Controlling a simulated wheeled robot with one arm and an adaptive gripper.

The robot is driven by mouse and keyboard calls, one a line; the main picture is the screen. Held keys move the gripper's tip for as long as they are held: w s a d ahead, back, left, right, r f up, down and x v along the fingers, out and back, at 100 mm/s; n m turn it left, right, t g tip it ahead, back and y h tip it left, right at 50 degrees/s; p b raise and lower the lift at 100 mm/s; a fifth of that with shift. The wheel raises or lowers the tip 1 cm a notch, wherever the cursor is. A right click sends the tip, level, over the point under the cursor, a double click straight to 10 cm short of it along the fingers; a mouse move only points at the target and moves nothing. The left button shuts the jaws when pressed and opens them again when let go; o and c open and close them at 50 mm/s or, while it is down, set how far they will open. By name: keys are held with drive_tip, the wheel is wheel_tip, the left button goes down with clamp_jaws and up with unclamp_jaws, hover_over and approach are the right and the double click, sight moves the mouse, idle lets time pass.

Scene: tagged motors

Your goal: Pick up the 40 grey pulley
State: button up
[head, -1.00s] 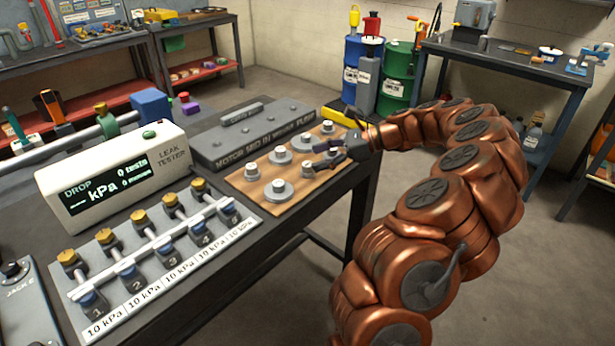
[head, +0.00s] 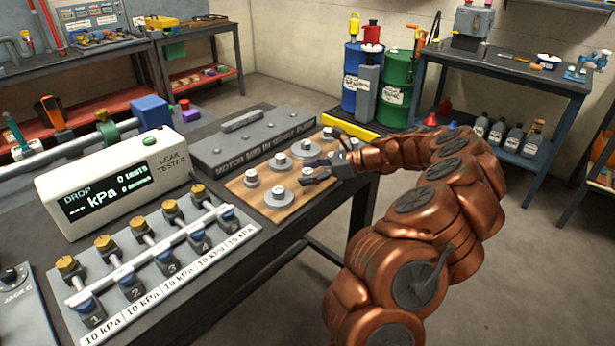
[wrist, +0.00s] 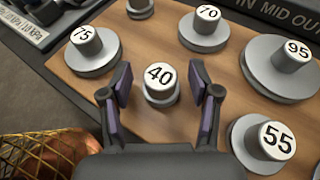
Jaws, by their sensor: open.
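The grey pulley marked 40 (wrist: 161,86) stands upright on a wooden board (wrist: 130,128) in the wrist view. It is a small pulley with a white numbered top and a narrow base flange. My gripper (wrist: 162,94) is open, with one finger to the left of the pulley and one to the right. Gaps show on both sides, so neither finger seems to touch it. In the head view my gripper (head: 315,172) is low over the board's right part, and its fingers partly hide the 40 pulley.
Pulleys 75 (wrist: 93,52), 70 (wrist: 205,30), 95 (wrist: 284,72) and 55 (wrist: 265,145) stand around it; 55 is close to the right finger. A grey motor case (head: 250,137) lies behind the board. The leak tester (head: 118,182) stands at left.

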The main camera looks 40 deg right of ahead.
drive_tip(key=shift+w, duration=0.1)
drive_tip(key=shift+c, duration=0.3)
drive_tip(key=c, duration=1.1)
